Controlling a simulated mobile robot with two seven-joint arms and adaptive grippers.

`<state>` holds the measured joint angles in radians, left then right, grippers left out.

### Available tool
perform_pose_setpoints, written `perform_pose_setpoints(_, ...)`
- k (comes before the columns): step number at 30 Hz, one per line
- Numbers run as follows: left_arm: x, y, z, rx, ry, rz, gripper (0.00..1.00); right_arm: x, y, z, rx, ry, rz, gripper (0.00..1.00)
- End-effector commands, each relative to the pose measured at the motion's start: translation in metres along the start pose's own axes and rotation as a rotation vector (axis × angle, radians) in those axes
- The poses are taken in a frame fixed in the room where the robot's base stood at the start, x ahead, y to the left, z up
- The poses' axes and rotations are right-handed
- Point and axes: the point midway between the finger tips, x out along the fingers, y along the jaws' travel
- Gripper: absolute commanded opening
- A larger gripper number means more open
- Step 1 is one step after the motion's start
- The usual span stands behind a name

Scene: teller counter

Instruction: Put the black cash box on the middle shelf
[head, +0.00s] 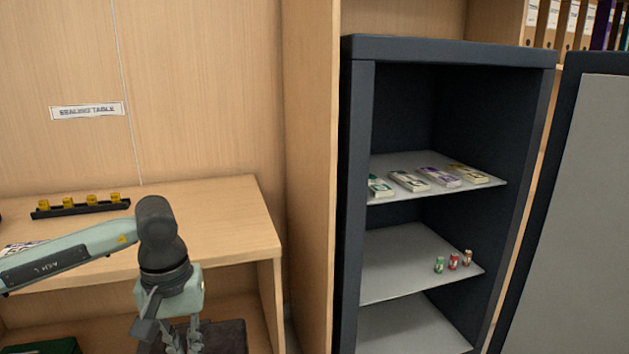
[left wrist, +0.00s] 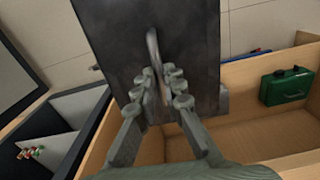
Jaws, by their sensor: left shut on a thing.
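The black cash box (head: 228,338) shows at the bottom of the head view, partly cut off and partly hidden behind my left gripper (head: 184,345). In the left wrist view the box (left wrist: 200,40) fills the top middle, with its handle (left wrist: 153,50) between the fingers of my left gripper (left wrist: 162,90). The gripper is shut on that handle. The middle shelf (head: 385,265) is in the dark cabinet to the right, apart from the gripper. Several small rolls (head: 453,262) stand at its right front; its left part is clear. My right gripper is not in view.
The dark cabinet (head: 355,180) stands open, its door (head: 575,220) at the right. Several banknote bundles (head: 425,180) lie on the upper shelf. A wooden panel (head: 312,150) stands between desk (head: 230,215) and cabinet. A green box (left wrist: 286,86) is in the wooden compartment.

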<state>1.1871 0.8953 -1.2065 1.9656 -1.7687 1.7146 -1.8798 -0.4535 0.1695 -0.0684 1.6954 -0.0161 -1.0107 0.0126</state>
Motion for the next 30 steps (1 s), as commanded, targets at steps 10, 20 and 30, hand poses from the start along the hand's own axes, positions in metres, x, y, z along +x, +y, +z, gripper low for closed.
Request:
perform_pose_setpoints(10, -0.005, 0.02, -0.002, 0.247, 0.007, 0.004, 0.0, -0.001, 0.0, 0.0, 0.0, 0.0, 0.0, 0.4)
perform_pose_setpoints(20, -0.005, 0.02, -0.002, 0.251, 0.005, 0.004, 0.0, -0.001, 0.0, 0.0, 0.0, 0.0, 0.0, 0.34)
perform_pose_setpoints(30, -0.005, 0.02, -0.002, 0.249, 0.006, 0.004, 0.0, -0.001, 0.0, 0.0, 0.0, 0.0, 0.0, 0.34)
